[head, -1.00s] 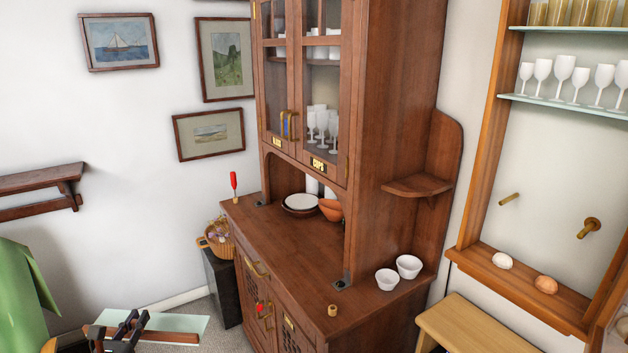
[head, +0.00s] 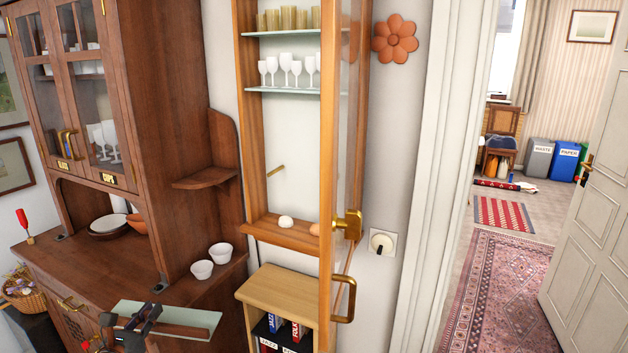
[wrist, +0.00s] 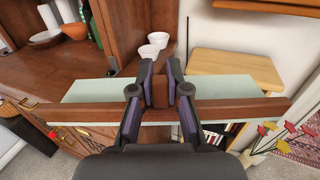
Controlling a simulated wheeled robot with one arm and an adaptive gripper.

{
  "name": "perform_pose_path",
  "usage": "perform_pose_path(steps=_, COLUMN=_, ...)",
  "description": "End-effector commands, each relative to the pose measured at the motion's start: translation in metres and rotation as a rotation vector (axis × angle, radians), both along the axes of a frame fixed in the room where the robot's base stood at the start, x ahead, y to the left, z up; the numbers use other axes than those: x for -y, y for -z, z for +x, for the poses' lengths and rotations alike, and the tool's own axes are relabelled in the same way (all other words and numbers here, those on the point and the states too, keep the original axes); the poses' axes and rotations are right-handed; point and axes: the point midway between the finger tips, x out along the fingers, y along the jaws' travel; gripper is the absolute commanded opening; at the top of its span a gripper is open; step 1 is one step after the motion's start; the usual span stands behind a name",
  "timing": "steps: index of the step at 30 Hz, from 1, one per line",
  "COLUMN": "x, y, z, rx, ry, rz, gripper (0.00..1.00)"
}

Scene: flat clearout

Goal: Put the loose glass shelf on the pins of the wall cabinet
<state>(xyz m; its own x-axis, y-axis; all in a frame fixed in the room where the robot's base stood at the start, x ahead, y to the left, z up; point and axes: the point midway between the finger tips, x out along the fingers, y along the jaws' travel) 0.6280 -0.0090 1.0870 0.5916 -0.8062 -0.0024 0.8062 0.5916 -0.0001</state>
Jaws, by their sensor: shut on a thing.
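The loose glass shelf (head: 200,322) is a pale green pane with a brown wooden strip along one edge. In the wrist view the pane (wrist: 88,92) lies roughly level across the picture. My gripper (head: 143,318) is shut on it at the strip's middle, around a small wooden block; the fingers also show in the wrist view (wrist: 160,90). The wall cabinet (head: 285,238) has a wooden frame, and its glazed door (head: 328,190) stands open toward me. One brass pin (head: 276,172) shows in its empty lower bay. Any other pins are hidden by the door.
Glass shelves above the bay carry wine glasses (head: 290,72) and tumblers. A white egg-like object (head: 286,222) lies on the cabinet floor. Two white bowls (head: 212,262) stand on the dresser (head: 180,150). A light wooden stand (head: 278,287) is below the cabinet. A doorway opens at right.

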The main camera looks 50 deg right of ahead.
Motion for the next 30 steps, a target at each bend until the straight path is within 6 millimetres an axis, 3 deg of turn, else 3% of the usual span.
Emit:
perform_pose_path(steps=7, x=0.062, y=-0.060, z=0.017, rx=0.016, ry=0.121, rz=0.003, gripper=0.00)
perform_pose_path(steps=14, x=0.116, y=-0.130, z=0.013, rx=0.014, ry=0.197, rz=0.000, gripper=0.00)
perform_pose_path(steps=22, x=0.175, y=-0.220, z=-0.019, rx=0.016, ry=0.263, rz=0.001, gripper=0.00)
perform_pose_path(steps=30, x=0.222, y=-0.310, z=-0.077, rx=0.014, ry=0.316, rz=-0.001, gripper=0.00)
